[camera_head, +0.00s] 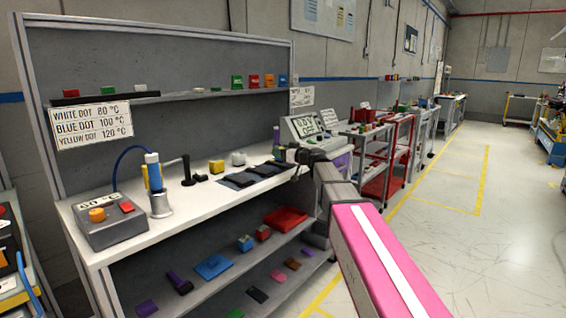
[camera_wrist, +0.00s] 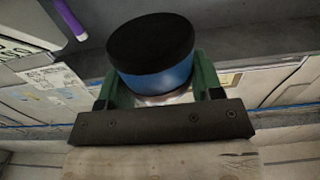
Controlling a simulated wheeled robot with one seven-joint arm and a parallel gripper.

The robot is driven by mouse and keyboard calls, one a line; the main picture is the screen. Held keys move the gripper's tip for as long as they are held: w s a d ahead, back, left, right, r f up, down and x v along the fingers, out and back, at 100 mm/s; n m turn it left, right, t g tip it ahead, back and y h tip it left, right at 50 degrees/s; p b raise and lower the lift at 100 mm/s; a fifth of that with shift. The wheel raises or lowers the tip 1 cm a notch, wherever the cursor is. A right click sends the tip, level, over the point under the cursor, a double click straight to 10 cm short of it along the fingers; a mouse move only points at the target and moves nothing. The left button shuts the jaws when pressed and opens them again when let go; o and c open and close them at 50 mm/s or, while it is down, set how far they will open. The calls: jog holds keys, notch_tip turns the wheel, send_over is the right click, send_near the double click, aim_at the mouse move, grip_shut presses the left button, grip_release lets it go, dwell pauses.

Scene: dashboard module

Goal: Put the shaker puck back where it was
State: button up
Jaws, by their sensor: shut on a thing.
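A round puck (camera_wrist: 152,48) with a black top and a blue side sits between the two green fingers of my gripper (camera_wrist: 155,85) in the wrist view. The fingers are shut on its sides. In the head view, my arm reaches forward to the right end of the grey workbench, and my gripper (camera_head: 292,157) is small and dark there, in front of a display device (camera_head: 308,127). I cannot make out the puck clearly in the head view. Which spot the puck came from cannot be told from these frames.
The workbench top (camera_head: 215,192) carries a grey control box (camera_head: 108,222), a blue tool in a metal stand (camera_head: 158,205), small blocks and dark pads (camera_head: 237,181). Lower shelves hold coloured parts. A red cart (camera_head: 398,150) stands beyond. The floor at right is clear.

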jog(key=shift+w+d+f, duration=0.2)
jog(key=shift+w+f, duration=0.1)
jog(key=shift+w, duration=0.1)
jog(key=shift+f, duration=1.95)
jog(key=shift+f, duration=0.1)
jog(key=o, duration=1.2)
jog(key=shift+f, duration=0.1)
jog(key=shift+s+d+r, duration=0.2)
jog(key=shift+s+r, duration=0.05)
jog(key=v, duration=1.1)
jog(key=shift+s+d, duration=0.2)
